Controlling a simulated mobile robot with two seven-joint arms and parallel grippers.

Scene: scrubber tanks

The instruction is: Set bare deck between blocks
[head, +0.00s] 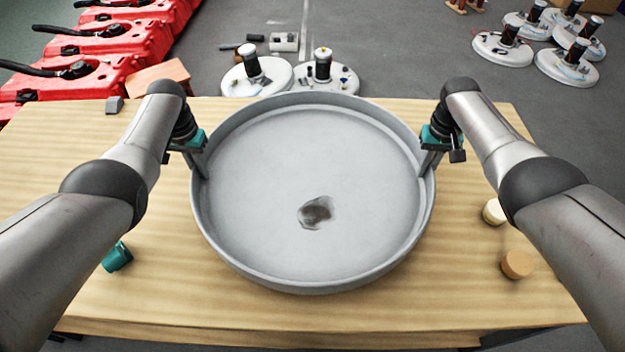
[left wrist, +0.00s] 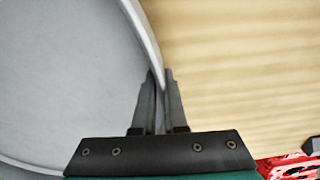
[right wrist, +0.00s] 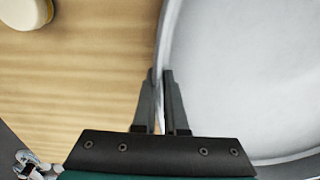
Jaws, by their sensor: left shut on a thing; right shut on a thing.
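The bare deck (head: 310,150) is a round, shallow grey pan with a raised rim and a dark smudge on its floor, above or on the wooden table; I cannot tell whether it touches the table. My left gripper (head: 201,168) is shut on the deck's left rim, with one finger inside and one outside, as the left wrist view (left wrist: 161,82) shows. My right gripper (head: 427,168) is shut on the right rim in the same way, seen in the right wrist view (right wrist: 160,80). I cannot tell which items are the blocks.
The wooden table (head: 130,300) has a teal item (head: 117,257) at left, a small grey block (head: 114,104) at back left, and a cream round piece (head: 493,212) and tan round piece (head: 517,264) at right. White round units (head: 256,75) stand beyond the back edge.

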